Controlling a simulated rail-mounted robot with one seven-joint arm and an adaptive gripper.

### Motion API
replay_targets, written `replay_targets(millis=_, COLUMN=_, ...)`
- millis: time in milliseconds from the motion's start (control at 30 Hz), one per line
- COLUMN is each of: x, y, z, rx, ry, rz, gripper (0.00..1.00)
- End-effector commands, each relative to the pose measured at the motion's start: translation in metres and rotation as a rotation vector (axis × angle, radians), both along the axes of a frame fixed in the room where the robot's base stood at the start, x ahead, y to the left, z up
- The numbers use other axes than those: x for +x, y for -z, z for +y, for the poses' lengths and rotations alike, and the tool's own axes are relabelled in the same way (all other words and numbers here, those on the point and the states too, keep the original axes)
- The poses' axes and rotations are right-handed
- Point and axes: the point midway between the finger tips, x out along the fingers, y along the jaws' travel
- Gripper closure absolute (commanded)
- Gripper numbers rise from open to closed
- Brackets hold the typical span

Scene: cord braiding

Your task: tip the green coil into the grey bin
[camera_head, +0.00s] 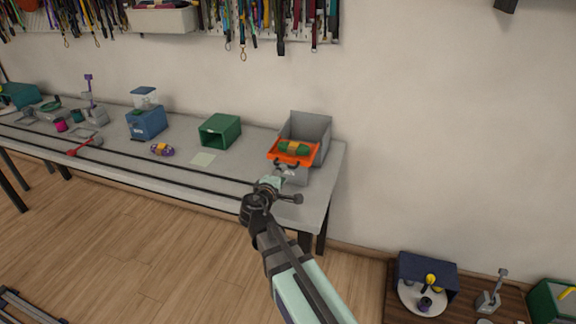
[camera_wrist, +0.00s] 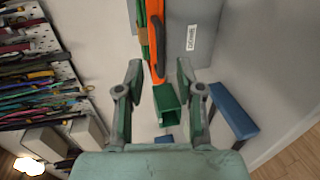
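The green coil (camera_head: 294,148), with a yellow-orange band, lies in an orange tray (camera_head: 303,160). The tray appears level at the open front of the grey bin (camera_head: 315,128) at the bench's right end; whether it rests on the bin is unclear. A dark handle (camera_head: 287,164) shows on the tray's near side. My gripper (camera_head: 285,186) is just in front of and below the tray. In the wrist view my gripper (camera_wrist: 159,65) has its fingers apart, with the orange tray (camera_wrist: 153,50) edge-on between and beyond them. The grey bin (camera_wrist: 196,20) shows its label there; part of the coil shows green (camera_wrist: 143,35).
On the bench (camera_head: 262,160), a green open box (camera_head: 221,131) stands left of the bin, then a blue box (camera_head: 147,122). A purple coil (camera_head: 162,149) and a pale card (camera_head: 202,159) lie near the front. Straps hang on the wall above.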

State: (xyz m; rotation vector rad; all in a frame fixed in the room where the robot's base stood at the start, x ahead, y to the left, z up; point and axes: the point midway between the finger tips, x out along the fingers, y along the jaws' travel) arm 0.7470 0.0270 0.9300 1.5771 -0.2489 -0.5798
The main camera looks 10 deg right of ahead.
Motion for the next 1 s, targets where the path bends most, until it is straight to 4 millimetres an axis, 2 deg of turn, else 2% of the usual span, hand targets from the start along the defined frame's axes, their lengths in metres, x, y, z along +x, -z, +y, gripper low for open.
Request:
replay_targets(millis=33, x=0.013, y=0.001, z=-0.006, rx=-0.001, ry=0.004, rz=0.002, gripper=0.63)
replay_targets(millis=200, x=0.038, y=0.008, z=-0.021, rx=0.0, ry=0.002, rz=0.0, gripper=0.63)
replay_targets(millis=400, x=0.058, y=0.014, z=-0.033, rx=0.0, ry=0.001, rz=0.001, gripper=0.63)
replay_targets(millis=867, x=0.064, y=0.016, z=-0.038, rx=0.0, ry=0.0, rz=0.0, gripper=0.63)
replay_targets(millis=900, x=0.064, y=0.016, z=-0.038, rx=0.0, ry=0.0, rz=0.0, gripper=0.77)
replay_targets(millis=967, x=0.064, y=0.016, z=-0.038, rx=0.0, ry=0.0, rz=0.0, gripper=0.99)
replay_targets(millis=1000, x=0.064, y=0.016, z=-0.037, rx=0.0, ry=0.0, rz=0.0, gripper=1.0)
